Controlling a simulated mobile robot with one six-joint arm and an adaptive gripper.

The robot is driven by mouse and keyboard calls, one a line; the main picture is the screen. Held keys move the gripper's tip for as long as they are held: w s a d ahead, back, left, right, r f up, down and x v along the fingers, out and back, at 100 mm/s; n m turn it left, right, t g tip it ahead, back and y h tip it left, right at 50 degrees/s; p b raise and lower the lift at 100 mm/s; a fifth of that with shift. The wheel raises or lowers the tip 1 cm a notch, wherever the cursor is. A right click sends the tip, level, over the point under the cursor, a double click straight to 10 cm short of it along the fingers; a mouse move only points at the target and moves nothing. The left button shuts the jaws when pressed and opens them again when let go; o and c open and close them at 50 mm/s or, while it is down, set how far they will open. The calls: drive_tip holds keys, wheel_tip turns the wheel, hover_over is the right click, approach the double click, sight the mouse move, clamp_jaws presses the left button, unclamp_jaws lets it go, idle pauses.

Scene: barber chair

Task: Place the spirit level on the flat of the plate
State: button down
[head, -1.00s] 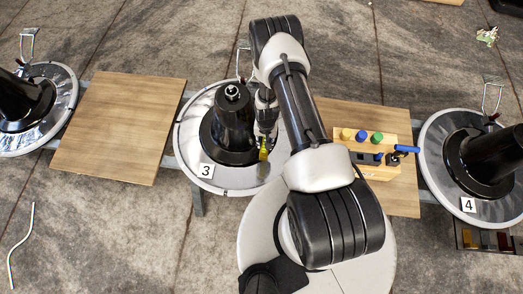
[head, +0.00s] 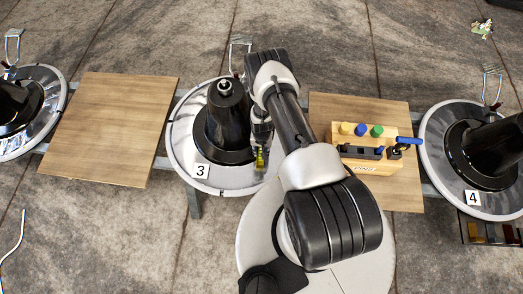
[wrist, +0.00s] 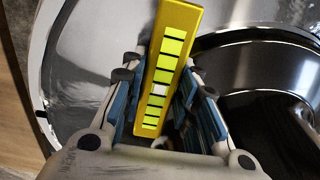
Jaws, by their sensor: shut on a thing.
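The spirit level is a yellow bar with bright yellow-green windows and dark lines. It shows in the wrist view (wrist: 172,48) and small in the head view (head: 260,160). My gripper (wrist: 160,82) is shut on it, with a blue-padded finger on each side. In the head view my gripper (head: 261,140) points down beside the black column. The level is over the front right part of the round silver plate (head: 185,150) marked 3. I cannot tell whether the level touches the plate.
The black column (head: 228,120) rises from the plate, close left of my gripper. A wooden board (head: 110,130) lies to the left. A wooden block with coloured knobs (head: 375,140) stands right. Plate 4 (head: 440,165) is farther right.

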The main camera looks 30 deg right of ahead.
drive_tip(key=shift+f, duration=0.1)
drive_tip(key=c, duration=1.2)
unclamp_jaws()
drive_tip(key=shift+c, duration=0.2)
